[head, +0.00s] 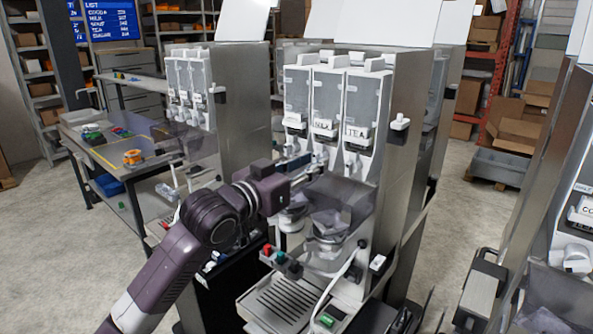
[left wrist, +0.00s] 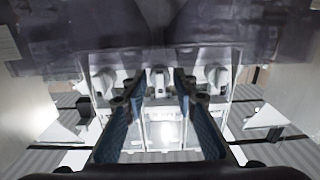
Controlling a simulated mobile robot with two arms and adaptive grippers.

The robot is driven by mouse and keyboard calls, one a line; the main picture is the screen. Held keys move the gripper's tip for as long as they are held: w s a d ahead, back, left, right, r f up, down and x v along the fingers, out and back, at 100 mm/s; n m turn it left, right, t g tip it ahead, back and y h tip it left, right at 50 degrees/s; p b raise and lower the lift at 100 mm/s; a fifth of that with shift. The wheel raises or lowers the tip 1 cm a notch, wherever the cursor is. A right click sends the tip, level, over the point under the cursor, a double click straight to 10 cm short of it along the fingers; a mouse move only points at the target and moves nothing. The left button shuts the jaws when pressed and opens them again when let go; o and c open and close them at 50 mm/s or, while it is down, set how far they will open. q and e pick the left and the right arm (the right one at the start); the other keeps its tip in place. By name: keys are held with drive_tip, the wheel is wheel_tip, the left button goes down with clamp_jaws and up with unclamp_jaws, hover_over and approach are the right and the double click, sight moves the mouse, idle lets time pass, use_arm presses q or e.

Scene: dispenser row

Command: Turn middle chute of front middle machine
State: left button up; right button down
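The front middle machine (head: 402,145) has three clear canisters side by side, with a white chute under each. The middle canister (head: 326,95) has a label only partly readable; the right one reads TEA. My left gripper (head: 303,168) reaches in from the left, just in front of the chutes, at the middle chute (head: 321,153). In the left wrist view the two blue-grey fingers of my left gripper (left wrist: 158,88) are apart, with the middle chute (left wrist: 158,76) between their tips. I cannot tell whether they touch it. My right gripper is not seen.
Below the chutes are a clear hood (head: 340,215) and a drip tray (head: 285,300). Side chutes flank the fingers closely, such as the left one (left wrist: 104,82). Another machine (head: 230,100) stands behind left, and one stands at the right edge (head: 560,210). Floor lies between.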

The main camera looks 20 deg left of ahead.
use_arm(q)
drive_tip(key=v, duration=1.1)
drive_tip(key=shift+s, duration=0.2)
